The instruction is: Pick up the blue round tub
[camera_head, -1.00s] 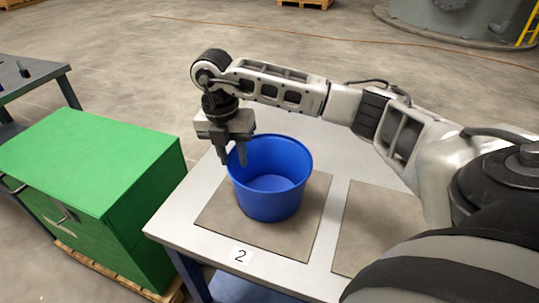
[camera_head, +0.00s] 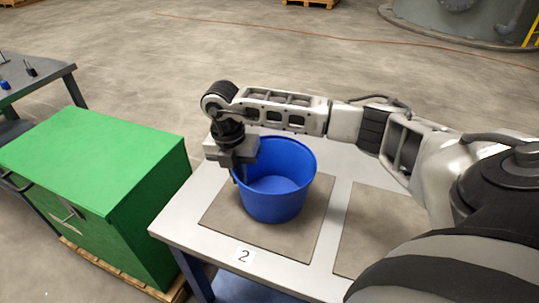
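The blue round tub (camera_head: 283,202) stands upright and empty on a brown mat (camera_head: 305,238) on the table marked 2. My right gripper (camera_head: 238,174) comes in from the right and points down at the tub's left rim. Its fingers overlap the rim in the view. One finger is partly hidden, so I cannot tell whether they are pressed shut on the wall. My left gripper is not in view.
A second brown mat (camera_head: 385,228) lies bare to the right, partly behind my arm. A green cabinet (camera_head: 95,160) on a pallet stands left of the table. A dark workbench (camera_head: 40,85) is at far left.

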